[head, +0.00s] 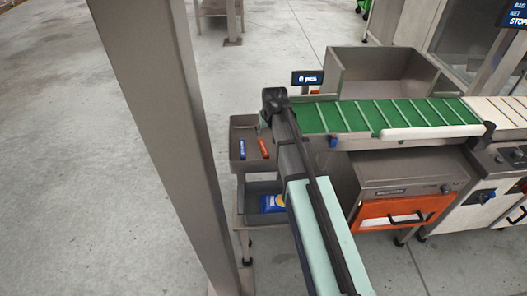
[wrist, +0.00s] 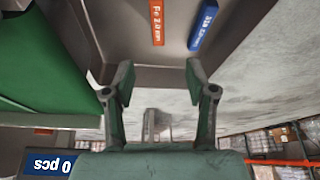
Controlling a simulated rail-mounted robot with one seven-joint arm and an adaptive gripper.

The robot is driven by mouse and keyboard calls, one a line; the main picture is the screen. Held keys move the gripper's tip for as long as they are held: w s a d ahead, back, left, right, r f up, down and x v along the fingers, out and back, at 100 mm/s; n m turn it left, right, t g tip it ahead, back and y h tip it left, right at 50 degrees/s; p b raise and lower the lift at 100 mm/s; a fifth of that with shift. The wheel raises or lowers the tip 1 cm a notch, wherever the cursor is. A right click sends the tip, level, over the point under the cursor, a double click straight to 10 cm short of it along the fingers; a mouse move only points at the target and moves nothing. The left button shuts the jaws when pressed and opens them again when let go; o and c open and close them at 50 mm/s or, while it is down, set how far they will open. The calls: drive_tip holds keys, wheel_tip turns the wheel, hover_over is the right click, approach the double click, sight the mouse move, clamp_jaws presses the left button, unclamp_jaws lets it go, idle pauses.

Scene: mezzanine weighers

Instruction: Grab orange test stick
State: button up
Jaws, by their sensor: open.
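The orange test stick (head: 264,148) lies in the upper grey tray (head: 247,166), to the right of a blue stick (head: 242,149). In the wrist view the orange stick (wrist: 157,23) is at the top middle, printed "Fe 2.0 mm", and runs out of the frame. The blue stick (wrist: 204,25) is to its right there, apart from it. My gripper (wrist: 158,80) is open and empty, its two fingers spread below the orange stick in the picture. The orange stick lines up with the gap between the fingers and is not touched. In the head view my arm hides the fingers.
A green cleated conveyor (head: 350,116) runs right from beside the tray. A small display (head: 307,78) stands by its left end. A lower bin (head: 262,187) holds a blue packet (head: 273,203). A thick grey post (head: 160,110) stands left; floor beyond is open.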

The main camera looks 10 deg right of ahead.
hover_over(263, 148)
drive_tip(key=s, duration=0.2)
wheel_tip(263, 148, down, 11)
drive_tip(key=shift+s, duration=0.15)
drive_tip(key=shift+p+x, duration=0.55)
drive_tip(key=shift+x, duration=2.1)
drive_tip(key=shift+d+r, duration=0.1)
drive_tip(key=shift+d, duration=0.1)
drive_tip(key=shift+c, duration=0.3)
clamp_jaws()
